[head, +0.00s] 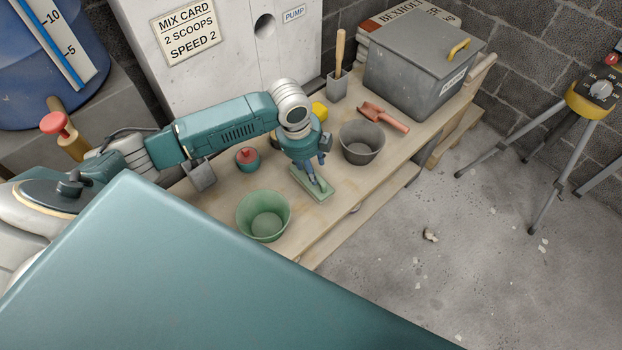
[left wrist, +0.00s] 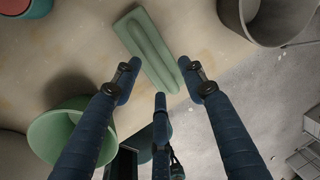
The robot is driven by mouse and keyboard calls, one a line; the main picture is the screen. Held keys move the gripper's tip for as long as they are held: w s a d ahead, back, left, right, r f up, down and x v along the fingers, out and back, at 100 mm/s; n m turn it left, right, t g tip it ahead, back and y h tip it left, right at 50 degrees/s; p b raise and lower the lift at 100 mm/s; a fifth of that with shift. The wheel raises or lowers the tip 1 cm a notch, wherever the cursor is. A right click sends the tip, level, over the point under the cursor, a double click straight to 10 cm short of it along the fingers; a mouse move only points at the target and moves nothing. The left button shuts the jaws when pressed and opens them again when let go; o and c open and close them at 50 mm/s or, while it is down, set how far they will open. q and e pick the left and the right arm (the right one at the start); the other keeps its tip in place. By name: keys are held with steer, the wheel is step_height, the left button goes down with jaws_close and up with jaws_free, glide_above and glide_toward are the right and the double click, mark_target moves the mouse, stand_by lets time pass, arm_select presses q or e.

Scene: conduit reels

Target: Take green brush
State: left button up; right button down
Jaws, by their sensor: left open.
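The green brush (head: 318,192) lies flat on the wooden bench, a long pale green block. In the left wrist view the brush (left wrist: 150,45) shows a raised ridge along its length and lies at a slant beyond my fingertips. My left gripper (head: 316,179) points down over the brush and hides part of it in the head view. In the left wrist view the left gripper (left wrist: 160,84) has its fingers spread, with nothing between them. Whether a fingertip touches the brush I cannot tell. My right gripper is in neither view.
A green bucket (head: 263,219) stands left of the brush and a grey bucket (head: 362,143) right of it. A red scoop (head: 384,116), a grey lidded box (head: 420,65) and a red-topped teal pot (head: 247,159) share the bench (head: 320,225). The bench's front edge is close.

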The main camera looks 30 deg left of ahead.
arm_select(q)
steer(key=f, duration=0.3)
steer(key=shift+d+f, duration=0.35)
steer(key=shift+f, duration=0.05)
steer(key=shift+w+f, duration=0.15)
steer(key=shift+f, duration=0.1)
steer(key=shift+c, duration=0.8)
steer(key=c, duration=0.9)
steer(key=shift+r, duration=0.1)
jaws_close()
steer(key=shift+r, duration=0.45)
step_height(320, 180, up, 19)
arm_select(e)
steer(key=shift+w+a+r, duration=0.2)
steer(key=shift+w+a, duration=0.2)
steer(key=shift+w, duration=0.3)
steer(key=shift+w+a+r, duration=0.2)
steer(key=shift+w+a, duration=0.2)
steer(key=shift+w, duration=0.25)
